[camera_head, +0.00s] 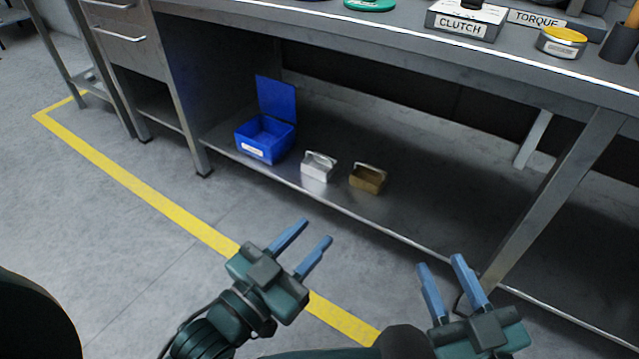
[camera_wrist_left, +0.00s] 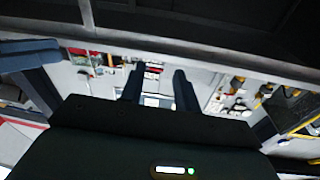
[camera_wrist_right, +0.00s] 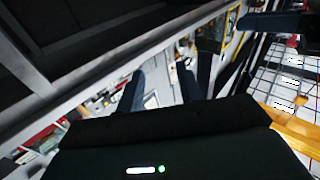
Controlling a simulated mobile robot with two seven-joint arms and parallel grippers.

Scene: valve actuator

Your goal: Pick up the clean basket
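Two small baskets with handles stand on the lower shelf under the workbench in the head view. One is silvery white and looks clean (camera_head: 318,168); the other is brown (camera_head: 368,179) and stands just to its right. My left gripper (camera_head: 309,231) is open and empty, in front of the shelf and below the baskets in the picture. My right gripper (camera_head: 440,266) is open and empty, farther right near the bench leg. Both grippers are apart from the baskets. The wrist views show the open fingers of the left (camera_wrist_left: 157,88) and right (camera_wrist_right: 160,88) grippers, with no basket in sight.
A blue bin with a raised lid (camera_head: 263,139) stands left of the baskets. The bench top (camera_head: 400,38) overhangs the lower shelf (camera_head: 430,215). A metal leg (camera_head: 555,200) stands at the right. The shelf right of the brown basket is clear.

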